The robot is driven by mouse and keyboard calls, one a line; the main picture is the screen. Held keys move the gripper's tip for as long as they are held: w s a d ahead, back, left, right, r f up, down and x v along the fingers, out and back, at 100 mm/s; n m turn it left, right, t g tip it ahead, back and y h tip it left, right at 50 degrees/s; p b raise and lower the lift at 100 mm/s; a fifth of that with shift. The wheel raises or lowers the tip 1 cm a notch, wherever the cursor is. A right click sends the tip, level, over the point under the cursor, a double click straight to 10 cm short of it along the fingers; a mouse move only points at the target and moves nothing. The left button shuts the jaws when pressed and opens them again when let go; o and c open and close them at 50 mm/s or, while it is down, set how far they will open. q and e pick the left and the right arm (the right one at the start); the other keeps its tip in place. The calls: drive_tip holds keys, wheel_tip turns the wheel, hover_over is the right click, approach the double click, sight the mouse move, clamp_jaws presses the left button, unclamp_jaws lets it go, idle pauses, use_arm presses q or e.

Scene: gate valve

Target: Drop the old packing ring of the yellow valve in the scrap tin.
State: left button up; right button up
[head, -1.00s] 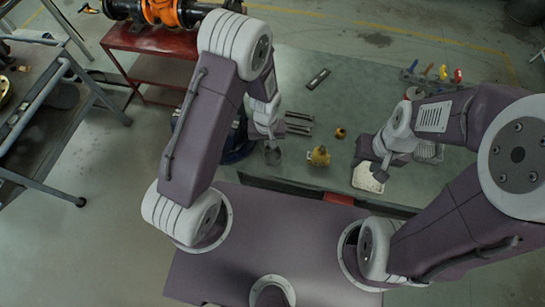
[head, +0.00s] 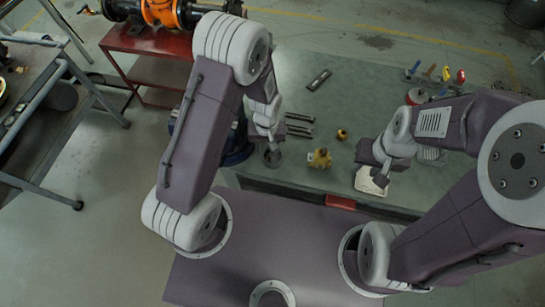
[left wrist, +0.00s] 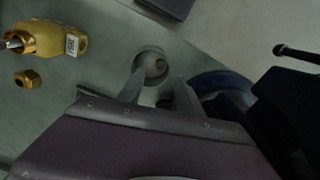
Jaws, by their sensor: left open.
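The yellow valve (head: 319,159) stands on the bench in the head view; its brass body shows at the upper left of the left wrist view (left wrist: 45,40). A loose brass nut (left wrist: 27,78) lies near it. The round grey scrap tin (head: 273,158) is left of the valve. In the left wrist view the tin (left wrist: 143,56) has a small brownish thing inside; I cannot tell for sure that it is the packing ring. My left gripper (left wrist: 159,93) is open at the tin, with nothing visible between its fingers. My right gripper (head: 380,176) is small and partly hidden.
A pale tray or cloth (head: 369,182) lies under my right gripper. Metal bars (head: 300,125) and a dark flat tool (head: 319,80) lie on the bench. Coloured-handled tools (head: 445,74) stand at the back right. A blue round object (left wrist: 222,85) is beside the tin.

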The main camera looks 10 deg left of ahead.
use_arm(q)
wheel_tip(320, 180, up, 7)
drive_tip(key=shift+r, duration=0.15)
use_arm(e)
drive_tip(key=shift+f, duration=0.2)
idle(0.5)
